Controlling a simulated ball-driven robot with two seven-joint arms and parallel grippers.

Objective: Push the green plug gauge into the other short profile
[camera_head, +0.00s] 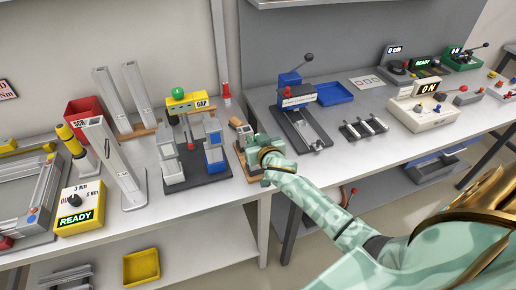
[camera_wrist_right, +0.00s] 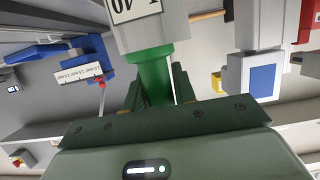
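In the right wrist view, the green plug gauge (camera_wrist_right: 150,72) shows as a green round handle between the two fingers of my right gripper (camera_wrist_right: 158,88). A light grey square block (camera_wrist_right: 150,33) marked "40" is at the handle's far end. My right gripper also shows in the head view (camera_head: 254,150), low over a small wooden tray (camera_head: 252,180); the gauge is mostly hidden there. Two short upright grey profiles, left (camera_head: 167,148) and right (camera_head: 212,130), stand on a dark base (camera_head: 198,182) to the left of the gripper. My left gripper is not in view.
A yellow GAP box (camera_head: 187,104) with a green knob stands behind the dark base. Tall upright profiles (camera_head: 125,172) and a yellow READY box (camera_head: 80,207) are further left. The bench's front edge is close by.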

